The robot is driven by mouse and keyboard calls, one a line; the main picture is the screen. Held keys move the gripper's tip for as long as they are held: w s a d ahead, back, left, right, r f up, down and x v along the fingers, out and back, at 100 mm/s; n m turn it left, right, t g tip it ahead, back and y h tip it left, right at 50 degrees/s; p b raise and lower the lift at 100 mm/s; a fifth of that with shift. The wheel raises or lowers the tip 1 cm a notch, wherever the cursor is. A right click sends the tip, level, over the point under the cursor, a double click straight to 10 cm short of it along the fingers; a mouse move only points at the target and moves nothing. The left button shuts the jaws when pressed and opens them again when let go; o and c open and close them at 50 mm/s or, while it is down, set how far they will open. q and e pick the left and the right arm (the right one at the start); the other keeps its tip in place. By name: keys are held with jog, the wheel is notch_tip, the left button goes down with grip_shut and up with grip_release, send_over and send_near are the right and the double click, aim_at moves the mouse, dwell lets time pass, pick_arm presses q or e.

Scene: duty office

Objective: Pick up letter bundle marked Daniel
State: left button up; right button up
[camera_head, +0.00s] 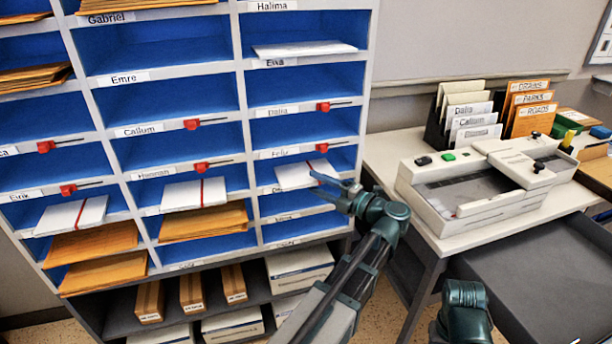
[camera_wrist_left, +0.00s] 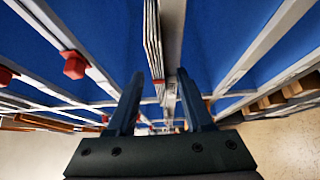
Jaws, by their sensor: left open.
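A white letter bundle with a red band (camera_head: 294,176) lies in a right-column slot of the blue pigeonhole rack, its front end sticking out. The slot label below it starts with "D"; the rest is too small to read. My left gripper (camera_head: 318,184) is open at the front right end of this bundle. In the left wrist view the bundle (camera_wrist_left: 153,40) shows edge-on as a thin white stack, roughly in line with the gap between the open fingers (camera_wrist_left: 160,90). I cannot tell whether they touch it. My right gripper is out of view.
Similar banded white bundles lie in the middle (camera_head: 194,194) and left (camera_head: 72,214) columns. Brown envelopes (camera_head: 204,222) lie below them. Red tabs on rods stick out from several slots. A desk with a white machine (camera_head: 475,185) and letter sorters stands at right.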

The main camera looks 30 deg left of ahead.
pick_arm(q)
jog(key=shift+a, duration=0.3)
grip_shut()
jog(key=shift+r, duration=0.15)
jog(key=shift+r+p, duration=0.65)
jog(key=shift+p, duration=0.15)
jog(key=s+d+r+p, duration=0.3)
jog(key=s+d, duration=0.6)
jog(key=s, duration=0.3)
jog(key=shift+s+d+r, duration=0.25)
jog(key=shift+s+d, duration=0.1)
